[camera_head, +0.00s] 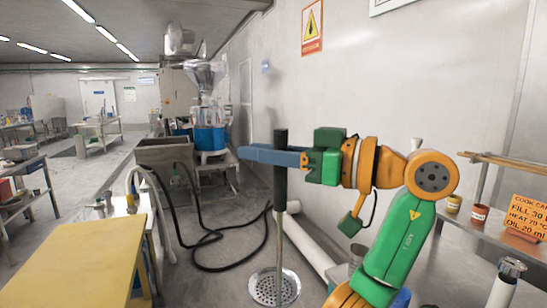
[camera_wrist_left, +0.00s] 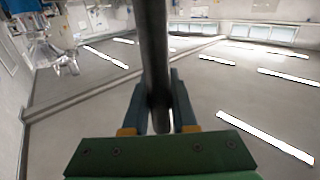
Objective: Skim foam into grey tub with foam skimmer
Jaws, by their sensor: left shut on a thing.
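The foam skimmer (camera_head: 279,222) hangs upright, with a black handle on top, a thin metal shaft and a round perforated disc (camera_head: 265,291) at the bottom of the head view. My left gripper (camera_head: 272,157) is shut on the black handle. The left wrist view shows the dark handle (camera_wrist_left: 154,50) between the fingers (camera_wrist_left: 158,112). A grey open-topped rectangular container (camera_head: 165,150) stands further back; I cannot tell whether it is the grey tub. No foam can be made out. My right gripper is not in view.
A yellow-topped table (camera_head: 75,250) stands at the left front. A metal bench (camera_head: 485,235) with small jars and an orange sign (camera_head: 526,214) is on the right. A black hose (camera_head: 215,266) lies on the floor. A machine with a blue band (camera_head: 209,138) stands behind.

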